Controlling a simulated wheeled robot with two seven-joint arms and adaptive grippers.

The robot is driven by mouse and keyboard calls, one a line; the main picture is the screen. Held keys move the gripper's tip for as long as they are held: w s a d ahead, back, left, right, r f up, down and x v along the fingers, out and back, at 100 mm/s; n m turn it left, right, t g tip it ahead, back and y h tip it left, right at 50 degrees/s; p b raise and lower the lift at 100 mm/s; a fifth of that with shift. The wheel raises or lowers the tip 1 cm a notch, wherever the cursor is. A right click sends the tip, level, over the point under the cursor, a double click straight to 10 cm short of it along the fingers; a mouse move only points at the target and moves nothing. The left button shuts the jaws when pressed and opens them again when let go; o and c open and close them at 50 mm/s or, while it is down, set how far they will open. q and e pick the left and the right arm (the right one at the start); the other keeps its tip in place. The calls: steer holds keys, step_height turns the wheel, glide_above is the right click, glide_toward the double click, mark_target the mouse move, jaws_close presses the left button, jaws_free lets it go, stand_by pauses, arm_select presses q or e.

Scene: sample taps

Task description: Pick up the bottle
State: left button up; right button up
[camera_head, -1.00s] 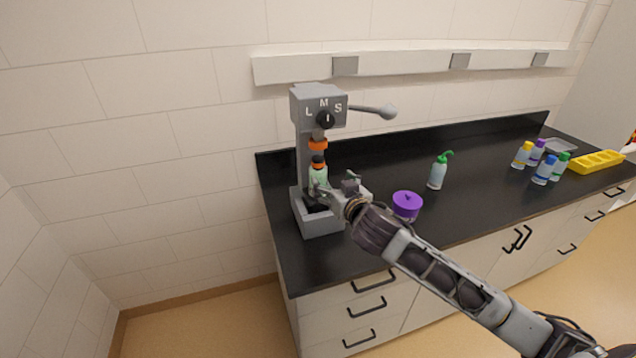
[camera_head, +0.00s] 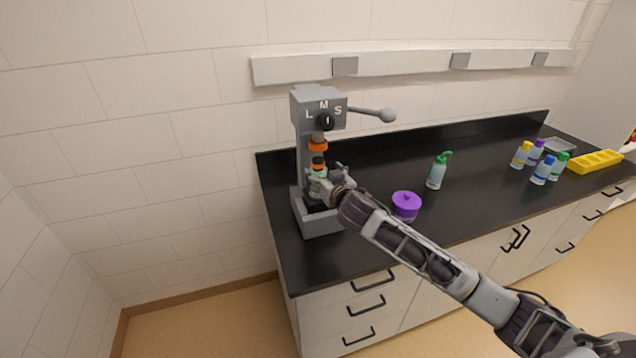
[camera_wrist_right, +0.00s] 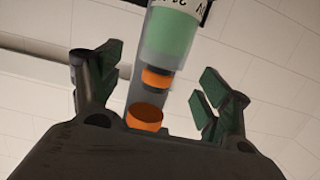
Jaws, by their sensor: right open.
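The bottle (camera_head: 318,184) stands upright in the grey capping machine, under its orange chuck (camera_head: 318,146). It has a pale green body and an orange and black cap. My right gripper (camera_head: 327,181) is open at the bottle's right side and hides part of it. In the right wrist view the bottle (camera_wrist_right: 173,38) shows at the top with its orange cap ring below, lined up between the two spread fingers (camera_wrist_right: 160,72). I cannot tell whether a finger touches it. My left gripper is not in view.
The capping machine (camera_head: 304,150) has a lever reaching right. Several capped bottles and a yellow rack (camera_head: 596,161) are at the far right.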

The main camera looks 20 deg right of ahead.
mark_target(320, 169)
stand_by(0.4)
steer(key=shift+w+a+f+p, duration=0.15)
steer(key=shift+w+p, duration=0.55)
steer(key=shift+w, duration=0.9)
steer(key=shift+w+f, duration=0.15)
steer(key=shift+w, duration=0.35)
steer(key=shift+w+f, duration=0.15)
steer(key=shift+w, duration=0.35)
steer(key=c, duration=1.7)
